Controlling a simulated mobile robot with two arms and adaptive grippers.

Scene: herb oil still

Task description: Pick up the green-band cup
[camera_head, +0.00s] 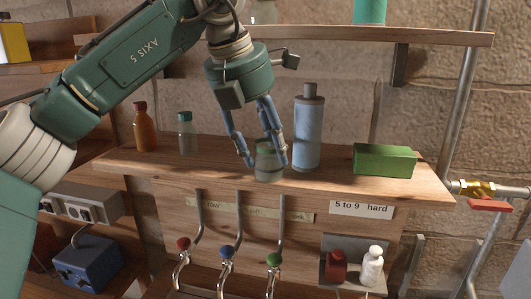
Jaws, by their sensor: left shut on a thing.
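A small clear cup with a greenish band (268,172) is at the front of the wooden shelf top (225,166), left of the tall blue-grey bottle. My left gripper (265,162) comes down from above with its fingers around the cup and is shut on it. The fingers hide part of the cup's sides. I cannot tell whether its base touches the shelf. My right gripper is not in view.
The blue-grey bottle (307,130) stands close to the right finger. A green box (385,160) is further right; an amber bottle (144,128) and a clear green-capped bottle (187,133) are left. An upper shelf (350,34) runs behind. Taps with red, blue and green knobs (274,259) are below.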

